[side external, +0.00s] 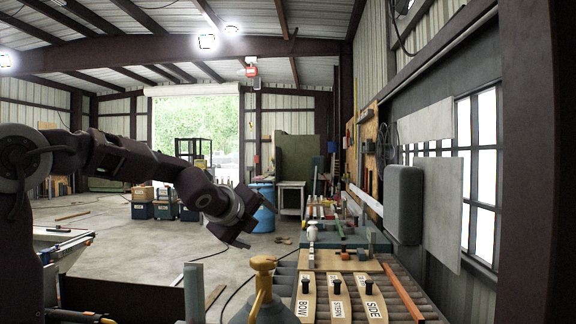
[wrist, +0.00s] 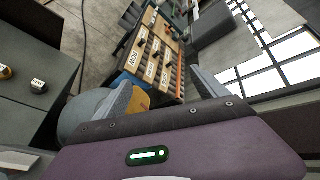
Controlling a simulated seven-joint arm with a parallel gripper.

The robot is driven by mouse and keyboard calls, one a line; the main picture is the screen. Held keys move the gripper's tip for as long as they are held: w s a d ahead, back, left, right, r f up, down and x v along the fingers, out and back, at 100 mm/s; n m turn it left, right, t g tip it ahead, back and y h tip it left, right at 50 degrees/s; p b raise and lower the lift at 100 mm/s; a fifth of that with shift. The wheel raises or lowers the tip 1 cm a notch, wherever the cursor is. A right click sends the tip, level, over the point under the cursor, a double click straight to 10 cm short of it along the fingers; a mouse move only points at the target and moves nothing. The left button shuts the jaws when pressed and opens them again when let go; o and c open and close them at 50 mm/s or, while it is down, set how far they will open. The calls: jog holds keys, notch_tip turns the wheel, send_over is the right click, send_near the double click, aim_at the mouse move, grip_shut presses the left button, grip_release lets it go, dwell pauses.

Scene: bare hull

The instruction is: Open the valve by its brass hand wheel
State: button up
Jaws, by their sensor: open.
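The brass hand wheel (side external: 263,264) sits upright on top of a grey rounded valve body (side external: 258,312) at the bottom of the side view. In the wrist view, a part of the brass wheel (wrist: 141,103) shows behind the left finger, with the grey body (wrist: 78,118) beside it. Much of the wheel is hidden there. My gripper (side external: 252,222) is open and empty, above and slightly left of the wheel in the side view, apart from it. Its two grey fingers stand wide apart in the wrist view (wrist: 163,90).
Wooden boards labelled BOW (side external: 306,298), STERN and SIDE carry dark knobs on a roller bench right of the valve. A grey upright post (side external: 194,292) stands left of it. A grey padded panel (side external: 403,204) hangs at the right wall. Open floor lies behind.

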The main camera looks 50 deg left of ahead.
jog(key=s+d+r+n+t+h, duration=0.3)
jog(key=d+r+n, duration=0.3)
jog(key=d+r, duration=0.8)
jog(key=shift+s+d+t, duration=0.55)
jog(key=shift+d+t, duration=0.15)
jog(key=shift+d, duration=0.45)
jog(key=shift+r, duration=0.1)
